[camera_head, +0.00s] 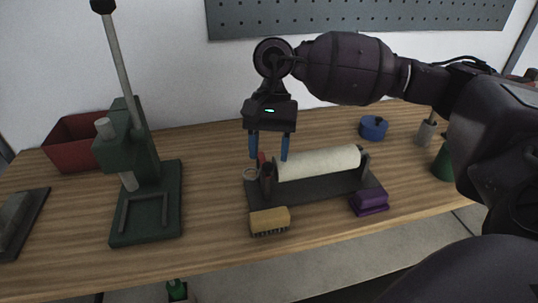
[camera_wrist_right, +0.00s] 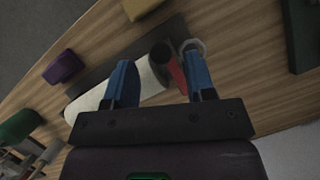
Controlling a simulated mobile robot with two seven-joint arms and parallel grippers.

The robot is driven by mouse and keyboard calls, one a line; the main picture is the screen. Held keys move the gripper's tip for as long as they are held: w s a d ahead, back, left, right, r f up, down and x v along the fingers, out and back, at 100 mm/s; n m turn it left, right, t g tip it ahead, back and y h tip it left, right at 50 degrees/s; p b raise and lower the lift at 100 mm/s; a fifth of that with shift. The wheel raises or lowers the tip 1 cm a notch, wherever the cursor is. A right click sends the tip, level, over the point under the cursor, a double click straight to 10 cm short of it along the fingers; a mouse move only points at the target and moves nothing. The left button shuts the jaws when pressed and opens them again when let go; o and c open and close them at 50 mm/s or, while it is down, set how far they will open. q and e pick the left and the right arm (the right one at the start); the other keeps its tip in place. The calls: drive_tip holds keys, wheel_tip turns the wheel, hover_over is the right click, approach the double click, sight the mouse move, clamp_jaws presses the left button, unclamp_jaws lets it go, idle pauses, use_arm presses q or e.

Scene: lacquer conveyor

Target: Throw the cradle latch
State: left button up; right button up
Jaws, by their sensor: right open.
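The cradle (camera_head: 325,188) is a dark base holding a long cream roller (camera_head: 320,162). A small red latch lever (camera_head: 262,160) stands at the cradle's left end; it also shows in the right wrist view (camera_wrist_right: 177,72). My right gripper (camera_head: 269,158) points down over that end, its two blue fingers apart. In the right wrist view the gripper (camera_wrist_right: 157,62) has the red lever between its fingers, nearer one of them. I cannot tell whether a finger touches it. The fingers partly hide the cradle's end. My left gripper is not in view.
A wooden brush (camera_head: 270,221) lies in front of the cradle, and a purple block (camera_head: 369,203) is at its front right. A pale ring (camera_head: 251,174) is at the left end. A green press (camera_head: 147,200) stands left. Bare tabletop separates the press and cradle.

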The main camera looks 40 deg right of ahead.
drive_tip(key=v, duration=0.9)
idle(0.3)
